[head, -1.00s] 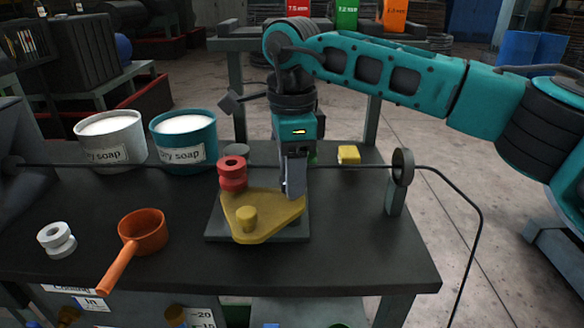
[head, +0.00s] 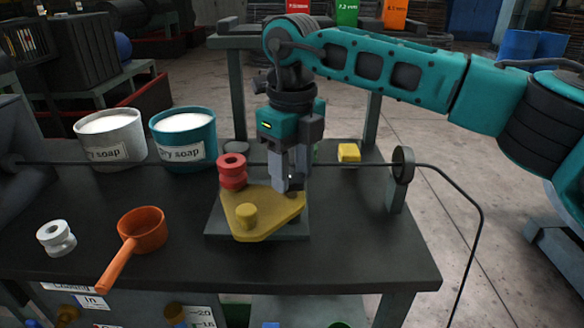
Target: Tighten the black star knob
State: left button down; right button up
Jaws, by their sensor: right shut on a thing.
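My right gripper (head: 287,185) points straight down over the back right part of the yellow plate (head: 262,218). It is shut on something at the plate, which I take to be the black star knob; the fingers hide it. A red grooved roller (head: 232,172) stands at the plate's back left corner, left of the gripper. A yellow peg (head: 246,215) stands up near the plate's front. The yellow plate lies on a dark base plate (head: 214,226) on the bench. My left gripper is not in view.
A wire (head: 345,163) runs across the bench behind the plate and through a ring guide (head: 403,167) at the right. A yellow block (head: 349,153), two soap buckets (head: 183,138), an orange ladle (head: 143,230) and a white roller (head: 56,238) stand around. The front right bench is clear.

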jog(key=m, duration=0.4)
jog(key=shift+m, duration=0.4)
jog(key=m+b, duration=0.1)
jog(key=m, duration=0.2)
jog(key=shift+m, duration=0.3)
jog(key=m, duration=0.4)
jog(key=shift+b, duration=0.35)
jog(key=m, duration=0.3)
jog(key=shift+m+b, duration=0.3)
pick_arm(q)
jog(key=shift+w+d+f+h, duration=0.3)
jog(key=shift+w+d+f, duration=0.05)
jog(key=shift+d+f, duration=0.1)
pick_arm(e)
jog(key=shift+m, duration=0.3)
jog(key=o, duration=1.1)
jog(key=shift+c, duration=0.2)
